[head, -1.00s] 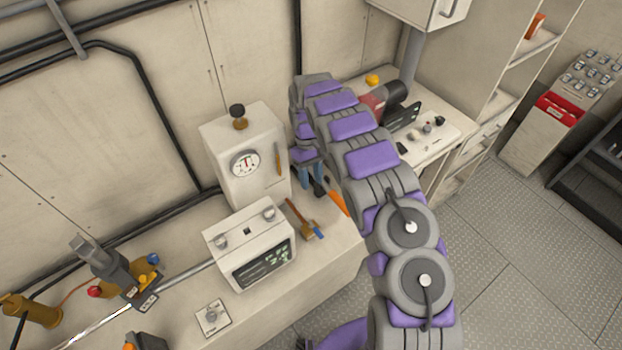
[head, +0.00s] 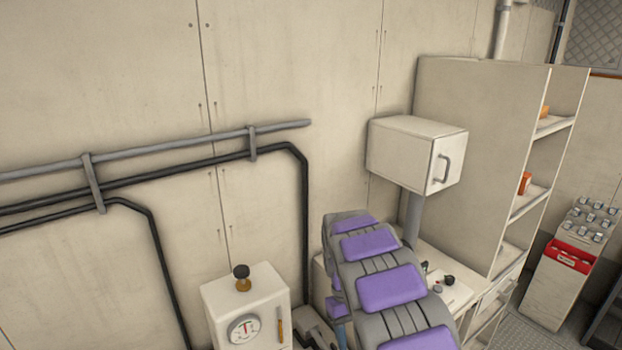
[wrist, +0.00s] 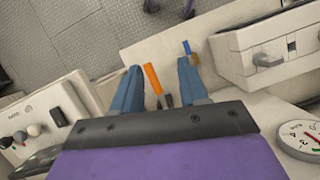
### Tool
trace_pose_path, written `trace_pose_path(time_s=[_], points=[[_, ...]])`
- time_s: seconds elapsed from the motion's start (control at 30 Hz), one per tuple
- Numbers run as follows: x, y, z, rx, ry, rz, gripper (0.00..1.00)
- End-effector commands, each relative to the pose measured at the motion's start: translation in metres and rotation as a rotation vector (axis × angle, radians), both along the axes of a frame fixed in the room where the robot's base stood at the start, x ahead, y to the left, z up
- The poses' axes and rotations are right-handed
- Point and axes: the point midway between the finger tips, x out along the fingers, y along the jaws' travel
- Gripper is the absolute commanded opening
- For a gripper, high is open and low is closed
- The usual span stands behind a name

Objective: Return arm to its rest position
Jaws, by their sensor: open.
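My gripper (wrist: 157,88) shows in the wrist view as two blue fingers held apart, with nothing gripped between them. An orange-handled tool (wrist: 153,80) shows between the fingers, on the counter (wrist: 150,45) beyond them. I cannot tell the gap between the fingers and the tool. In the head view my purple and grey arm reaches forward at the lower right.
A white gauge box (head: 245,305) stands left of my arm. A wall cabinet (head: 415,153) hangs above and right of it. Pipes (head: 150,165) run along the left wall. Tall shelves (head: 490,150) and a panel with a red part (head: 572,257) stand at the right. Floor (wrist: 60,45) shows beyond the counter.

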Motion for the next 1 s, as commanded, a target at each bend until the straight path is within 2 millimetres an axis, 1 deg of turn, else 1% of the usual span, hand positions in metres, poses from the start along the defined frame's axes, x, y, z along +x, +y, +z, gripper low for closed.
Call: trace_pose_path(time_s=[0.03, 0.2, 0.37, 0.5, 0.57, 0.7, 0.8, 0.97, 1.0], points=[[-0.009, -0.006, 0.010, -0.007, -0.013, -0.021, 0.43], [-0.044, -0.023, 0.040, -0.028, -0.044, -0.091, 0.43], [-0.081, -0.035, 0.061, -0.036, -0.069, -0.154, 0.43], [-0.116, -0.043, 0.076, -0.038, -0.095, -0.202, 0.43], [-0.132, -0.045, 0.080, -0.038, -0.105, -0.222, 0.43], [-0.171, -0.049, 0.089, -0.031, -0.123, -0.262, 0.43], [-0.198, -0.051, 0.091, -0.025, -0.138, -0.288, 0.43], [-0.244, -0.052, 0.089, -0.012, -0.158, -0.322, 0.43], [-0.256, -0.051, 0.088, -0.008, -0.163, -0.328, 0.43]])
